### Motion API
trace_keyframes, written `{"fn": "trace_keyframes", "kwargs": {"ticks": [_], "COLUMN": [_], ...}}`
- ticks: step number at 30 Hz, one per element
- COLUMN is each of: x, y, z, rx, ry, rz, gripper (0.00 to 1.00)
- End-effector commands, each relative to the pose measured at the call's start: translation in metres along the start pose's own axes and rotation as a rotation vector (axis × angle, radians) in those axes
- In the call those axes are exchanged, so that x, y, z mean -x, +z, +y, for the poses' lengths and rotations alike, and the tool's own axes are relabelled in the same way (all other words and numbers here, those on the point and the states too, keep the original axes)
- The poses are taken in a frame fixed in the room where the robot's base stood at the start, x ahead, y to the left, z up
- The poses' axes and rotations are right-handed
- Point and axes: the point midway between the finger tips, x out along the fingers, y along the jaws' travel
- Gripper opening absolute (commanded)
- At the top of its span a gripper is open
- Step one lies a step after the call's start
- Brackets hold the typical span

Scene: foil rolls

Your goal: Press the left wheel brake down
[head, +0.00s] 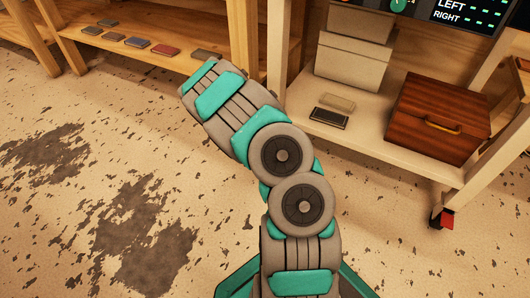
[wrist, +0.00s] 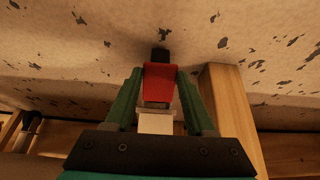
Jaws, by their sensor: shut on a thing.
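In the wrist view a red wheel brake (wrist: 160,80) sits between the two green fingers of my gripper (wrist: 160,73), which are shut on it. A black wheel (wrist: 160,54) shows just beyond the brake, close to the floor. I cannot tell from this angle how far the brake is tilted. In the head view my arm reaches to the upper left, and my gripper and the left wheel are hidden. The right wheel (head: 436,217) of the cart (head: 375,155) is in the head view, with its own red brake (head: 447,219).
The cart's shelf holds a brown wooden box (head: 435,118), pale boxes (head: 350,62) and a dark flat block (head: 328,119). A wooden bench (head: 75,45) with several small flat blocks stands at the upper left. A wooden post (wrist: 228,110) is close right of my gripper. The stained floor is clear.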

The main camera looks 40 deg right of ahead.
Motion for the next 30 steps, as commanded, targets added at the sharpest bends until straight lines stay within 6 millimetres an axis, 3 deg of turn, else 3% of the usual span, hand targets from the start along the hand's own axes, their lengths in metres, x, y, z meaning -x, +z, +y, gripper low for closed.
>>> {"fn": "trace_keyframes", "kwargs": {"ticks": [8,9,17,26,30], "x": [0.0,0.0,0.0,0.002,0.018], "y": [0.0,0.0,0.0,0.0,-0.001], "z": [0.0,0.0,0.0,0.0,0.0], "rx": [0.0,0.0,0.0,0.0,0.001], "ry": [0.0,0.0,0.001,0.001,0.001], "rz": [0.0,0.0,0.0,0.0,0.001], "gripper": [0.0,0.56,0.85,0.85,0.85]}}
